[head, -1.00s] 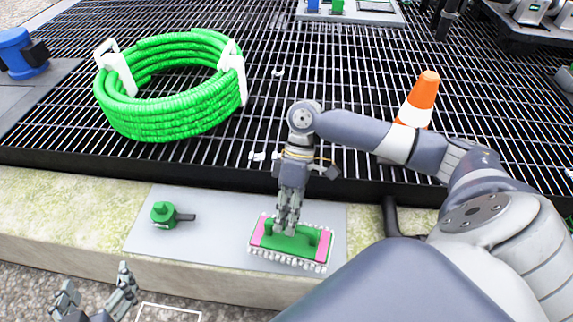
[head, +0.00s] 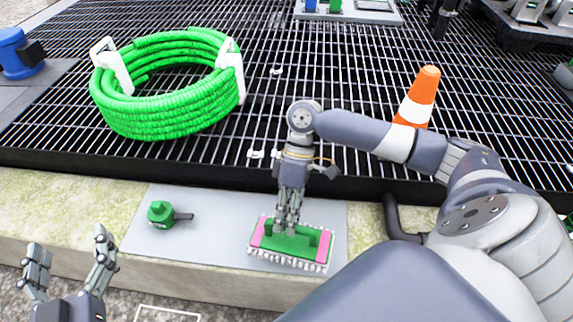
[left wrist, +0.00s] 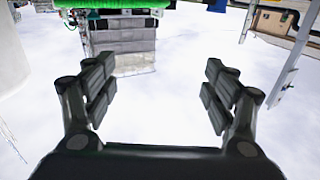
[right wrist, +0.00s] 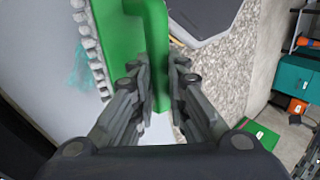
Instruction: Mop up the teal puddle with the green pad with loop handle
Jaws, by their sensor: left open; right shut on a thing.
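The green pad with loop handle (head: 318,248) has pink ends and a white fringe. It lies on the grey plate near the ledge's front edge. My right gripper (head: 287,228) points down and is shut on its green loop handle, which also shows between the fingers in the right wrist view (right wrist: 157,60). A faint teal smear, the teal puddle (right wrist: 90,70), shows on the plate beside the fringe in the right wrist view. I cannot make it out in the head view. My left gripper (head: 68,265) is open and empty, in front of the ledge at lower left.
A green valve-like piece (head: 160,213) sits on the left part of the grey plate (head: 215,205). Behind are a dark grating, a coiled green hose (head: 170,95) and an orange-and-white cone (head: 418,98). A black pipe (head: 395,215) stands right of the plate.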

